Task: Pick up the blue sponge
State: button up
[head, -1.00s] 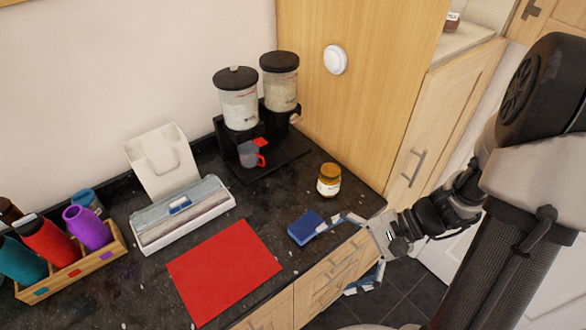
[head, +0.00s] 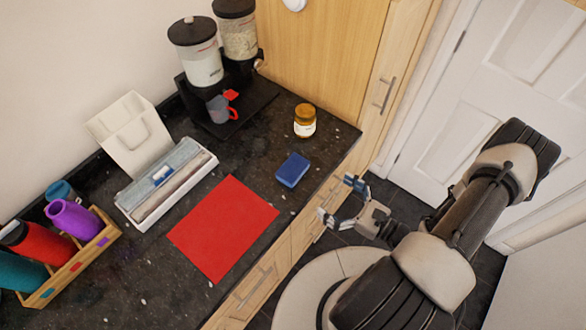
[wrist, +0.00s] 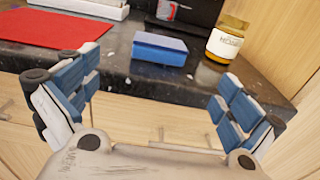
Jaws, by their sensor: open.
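The blue sponge (head: 292,170) lies flat on the dark speckled counter near its front edge, right of the red mat. In the wrist view the sponge (wrist: 160,48) is ahead of my gripper, between the lines of the two fingers and a little beyond them. My gripper (head: 338,200) is open and empty, off the counter's front edge and to the lower right of the sponge in the head view. In the wrist view its blue-padded fingers (wrist: 152,100) are wide apart, with nothing between them. They do not touch the sponge.
Counter around the sponge is bare.

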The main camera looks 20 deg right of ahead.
aim_at(298, 171)
jog(key=x, duration=0.8)
jog(key=shift+w+a+b, duration=0.25)
jog(key=shift+b, duration=0.05)
jog(key=shift+b+x, duration=0.3)
jog(key=shift+x, duration=2.7)
jog(key=shift+w+d+r, duration=0.1)
jog(key=shift+r, duration=0.1)
jog(key=shift+c, duration=0.4)
jog(key=c, duration=0.8)
